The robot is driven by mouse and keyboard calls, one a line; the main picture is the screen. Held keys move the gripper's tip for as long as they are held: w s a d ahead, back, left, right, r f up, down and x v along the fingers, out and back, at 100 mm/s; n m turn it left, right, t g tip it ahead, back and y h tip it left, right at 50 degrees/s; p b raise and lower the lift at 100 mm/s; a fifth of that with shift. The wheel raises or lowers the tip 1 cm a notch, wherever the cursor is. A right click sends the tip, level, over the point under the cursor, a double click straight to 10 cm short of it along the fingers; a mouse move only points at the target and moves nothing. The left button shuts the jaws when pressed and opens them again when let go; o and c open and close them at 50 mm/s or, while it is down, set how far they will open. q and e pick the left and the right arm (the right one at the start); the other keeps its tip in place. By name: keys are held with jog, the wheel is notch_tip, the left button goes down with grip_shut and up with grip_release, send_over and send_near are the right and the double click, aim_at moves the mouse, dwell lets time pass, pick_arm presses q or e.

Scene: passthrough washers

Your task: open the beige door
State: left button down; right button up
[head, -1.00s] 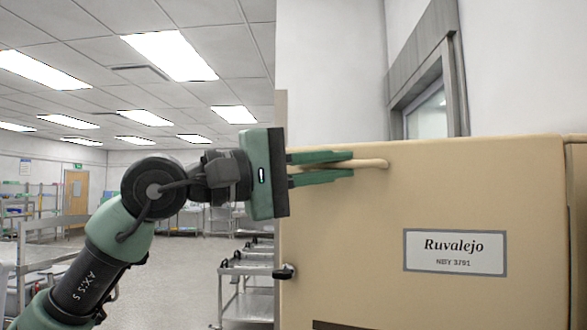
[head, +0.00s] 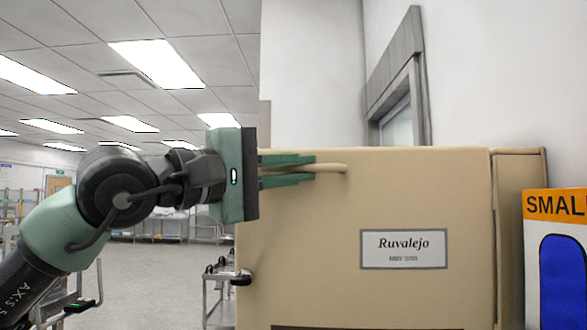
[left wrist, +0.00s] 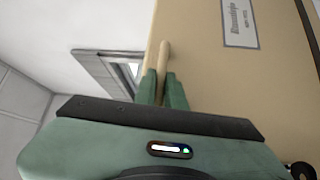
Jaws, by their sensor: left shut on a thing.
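The beige door (head: 310,215) is a broad flat panel with a "Ruvalejo" label plate (head: 404,249) in the head view. It also fills the upper right of the left wrist view (left wrist: 205,65). A beige bar handle (head: 335,168) lies level near the door's top left. My left gripper (head: 314,168) has its green fingers above and below this handle and is shut on it. In the left wrist view the handle (left wrist: 164,54) sticks out past the fingertips (left wrist: 163,76). The right gripper is not in view.
A narrower beige panel (head: 520,225) stands just right of the door. An orange "SMALL" sign (head: 555,205) is at the right edge. A metal cart (head: 220,290) stands behind the door's lower left. Open floor (head: 150,275) lies to the left.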

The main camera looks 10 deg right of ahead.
pick_arm(q)
jog(key=c, duration=1.8)
grip_release()
jog(key=shift+r, duration=0.1)
jog(key=shift+o, duration=0.2)
jog(key=b+v, duration=0.3)
jog(key=v, duration=0.4)
jog(key=shift+s+a+b, duration=0.2)
jog(key=shift+a+b, duration=0.1)
